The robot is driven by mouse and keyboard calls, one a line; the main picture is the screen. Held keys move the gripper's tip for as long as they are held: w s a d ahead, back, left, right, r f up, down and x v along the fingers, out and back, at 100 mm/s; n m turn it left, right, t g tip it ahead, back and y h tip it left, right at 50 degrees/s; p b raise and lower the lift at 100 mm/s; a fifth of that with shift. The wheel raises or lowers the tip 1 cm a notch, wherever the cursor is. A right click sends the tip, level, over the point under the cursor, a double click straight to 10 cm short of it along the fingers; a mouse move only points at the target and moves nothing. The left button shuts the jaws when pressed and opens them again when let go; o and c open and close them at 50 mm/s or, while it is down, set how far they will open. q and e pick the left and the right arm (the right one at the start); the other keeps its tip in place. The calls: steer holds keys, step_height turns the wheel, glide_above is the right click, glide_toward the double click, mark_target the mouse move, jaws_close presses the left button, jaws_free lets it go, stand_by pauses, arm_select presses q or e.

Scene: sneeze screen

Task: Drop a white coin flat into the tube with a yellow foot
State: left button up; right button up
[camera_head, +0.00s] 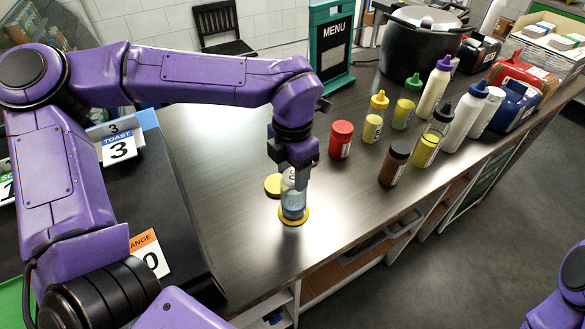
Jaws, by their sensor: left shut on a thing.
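A clear tube (293,203) with a yellow foot (293,217) stands upright on the dark wooden counter. Pale blue shows inside it. My left gripper (291,170) points down right over the tube's mouth. It is shut on a white coin (289,178), of which only a small part with a dark mark shows between the fingers. I cannot tell whether the coin is above the rim or just inside it, nor its exact tilt. My right gripper is out of view; only purple parts of my right arm show at the lower right.
A red-lidded jar (341,140), a brown bottle (394,163) and several other bottles stand to the right. A big dark pot (415,50) is behind. The counter (225,170) left of the tube is clear.

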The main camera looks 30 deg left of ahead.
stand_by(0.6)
arm_select(q)
steer(key=shift+p, duration=0.3)
steer(key=shift+p, duration=0.3)
steer(key=shift+f+b, duration=0.35)
steer(key=shift+f, duration=0.35)
stand_by(0.4)
steer(key=o, duration=1.1)
